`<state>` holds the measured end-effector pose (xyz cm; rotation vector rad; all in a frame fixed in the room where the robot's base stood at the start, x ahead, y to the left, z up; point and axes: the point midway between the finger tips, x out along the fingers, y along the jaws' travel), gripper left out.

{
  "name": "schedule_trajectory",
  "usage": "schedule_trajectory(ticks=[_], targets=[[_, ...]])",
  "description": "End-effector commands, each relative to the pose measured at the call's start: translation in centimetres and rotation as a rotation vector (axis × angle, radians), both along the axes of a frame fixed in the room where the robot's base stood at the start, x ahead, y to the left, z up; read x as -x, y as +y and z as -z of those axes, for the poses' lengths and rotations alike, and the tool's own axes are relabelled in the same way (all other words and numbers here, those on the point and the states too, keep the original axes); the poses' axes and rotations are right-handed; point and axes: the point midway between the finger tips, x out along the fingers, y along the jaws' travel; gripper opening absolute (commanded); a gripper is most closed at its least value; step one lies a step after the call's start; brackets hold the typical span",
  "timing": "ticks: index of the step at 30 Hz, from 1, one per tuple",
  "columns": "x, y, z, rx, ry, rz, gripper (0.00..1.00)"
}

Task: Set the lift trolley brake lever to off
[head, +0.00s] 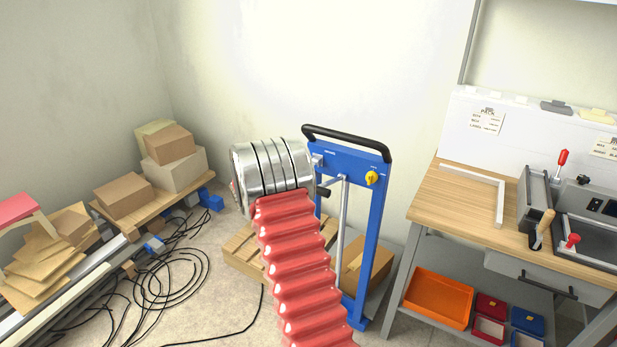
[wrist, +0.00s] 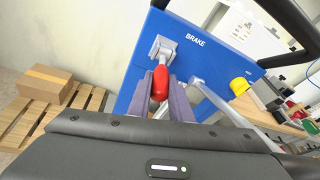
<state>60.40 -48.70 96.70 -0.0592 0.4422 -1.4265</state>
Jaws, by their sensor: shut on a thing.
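The lift trolley (head: 377,220) is a blue upright frame with a black push handle, right of my arm in the head view. Its blue top plate (wrist: 213,68) fills the middle of the wrist view and bears the word BRAKE. Left of that word, a grey mount (wrist: 163,47) carries the brake lever, whose red grip (wrist: 160,82) points toward the wrist camera. My gripper (wrist: 162,90) is shut on the red grip, with a grey-purple finger on each side. In the head view my arm hides the grip and the fingers.
A yellow knob (head: 372,178) sits on the trolley's right side. The workbench (head: 455,200) stands to the right, with an orange bin (head: 438,298) below. A wooden pallet (head: 243,250) lies behind my arm. Cables (head: 165,280) and cartons (head: 123,195) are at left.

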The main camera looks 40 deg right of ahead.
Motion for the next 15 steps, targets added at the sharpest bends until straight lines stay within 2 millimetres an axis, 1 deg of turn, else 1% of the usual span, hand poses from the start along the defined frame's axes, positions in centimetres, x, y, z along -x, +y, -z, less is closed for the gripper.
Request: schedule_trajectory(ticks=[5,6,13,15], targets=[[-0.21,0.04,0.02,-0.001,-0.001,-0.005,0.0],[-0.23,0.06,0.02,-0.001,-0.001,-0.005,0.21],[-0.23,0.12,0.02,0.0,-0.001,-0.005,0.37],[-0.23,0.13,0.02,0.0,-0.001,-0.005,0.37]])
